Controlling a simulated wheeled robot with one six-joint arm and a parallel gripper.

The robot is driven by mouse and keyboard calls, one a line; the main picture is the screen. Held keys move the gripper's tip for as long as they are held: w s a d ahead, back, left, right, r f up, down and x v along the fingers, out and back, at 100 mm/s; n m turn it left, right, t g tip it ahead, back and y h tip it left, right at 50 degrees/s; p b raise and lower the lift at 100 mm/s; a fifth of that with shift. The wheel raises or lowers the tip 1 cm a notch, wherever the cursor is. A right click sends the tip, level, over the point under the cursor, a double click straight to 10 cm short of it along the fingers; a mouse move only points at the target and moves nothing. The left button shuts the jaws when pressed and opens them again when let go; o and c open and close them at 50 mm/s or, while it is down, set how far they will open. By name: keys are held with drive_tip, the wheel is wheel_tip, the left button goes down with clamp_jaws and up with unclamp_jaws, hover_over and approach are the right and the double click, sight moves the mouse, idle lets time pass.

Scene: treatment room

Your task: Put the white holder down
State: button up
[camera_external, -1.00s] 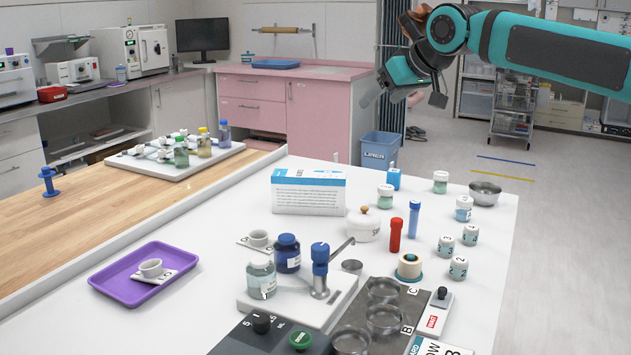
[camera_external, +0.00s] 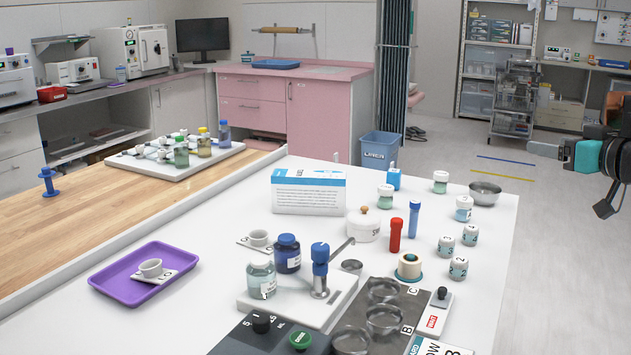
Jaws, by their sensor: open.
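My gripper (camera_external: 574,180) is at the right edge of the view, beyond the white table's right side and over the floor. Its jaws are apart and nothing shows between them; part of it is cut off by the frame. I cannot tell which of the two is the white holder of the task. My gripper is far from both.
The white table (camera_external: 225,235) carries a box (camera_external: 308,192), a blue jar (camera_external: 287,254), red (camera_external: 395,235) and blue (camera_external: 414,219) tubes, several small jars and a metal bowl (camera_external: 485,193). A cart (camera_external: 513,105) stands behind.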

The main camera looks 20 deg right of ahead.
drive_tip(key=shift+m+t+h, duration=0.3)
drive_tip(key=shift+t+h, duration=0.1)
drive_tip(key=shift+t, duration=0.2)
drive_tip(key=s+f, duration=0.1)
drive_tip(key=s+d+f, duration=0.1)
drive_tip(key=s, duration=0.1)
drive_tip(key=s+d+f, duration=0.1)
drive_tip(key=shift+s, duration=0.4)
